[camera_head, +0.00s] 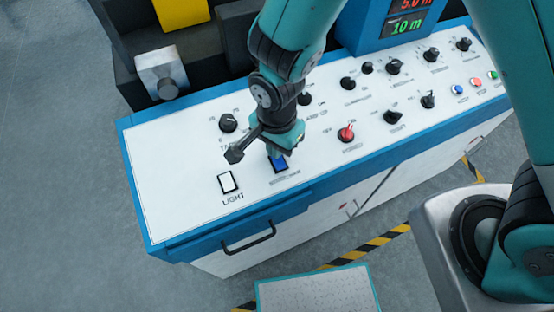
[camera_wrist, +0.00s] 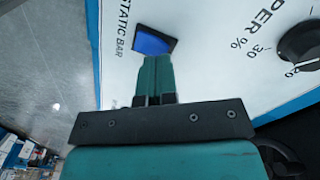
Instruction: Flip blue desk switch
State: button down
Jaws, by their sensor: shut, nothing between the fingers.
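The blue switch (camera_head: 280,164) sits on the white top of the control desk, right of the white LIGHT switch. In the wrist view the blue rocker (camera_wrist: 152,42) lies in a dark frame beside the words STATIC BAR. My gripper (camera_head: 274,150) points down at the blue switch, its fingers shut and empty. In the wrist view the teal fingertips (camera_wrist: 156,62) reach the lower edge of the blue rocker. I cannot tell whether they touch it. My gripper hides part of the switch in the head view.
The white LIGHT switch (camera_head: 228,182) is close on the left. Black knobs (camera_head: 228,123) and a red knob (camera_head: 346,133) stand on the desk (camera_head: 175,210). A blue display box (camera_head: 390,25) rises at the back. A black handle (camera_head: 248,238) is on the front.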

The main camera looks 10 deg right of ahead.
jog(key=shift+f+b, duration=0.6)
jog(key=shift+f, duration=0.2)
jog(key=shift+r, duration=0.15)
notch_tip(320, 180, up, 7)
jog(key=p, duration=0.6)
dwell(0.7)
jog(key=shift+r, duration=0.1)
jog(key=s+d+r+n+y+b, duration=0.2)
jog(key=s+d+r+n, duration=0.3)
jog(key=r+n, duration=0.3)
jog(key=s+d+r+n+y+b, duration=0.2)
jog(key=s+d+r+n+b, duration=0.2)
jog(key=r+n, duration=0.4)
jog(key=shift+s+d+r+b, duration=0.4)
jog(key=shift+s+r+b, duration=0.2)
jog(key=shift+s+b, duration=0.1)
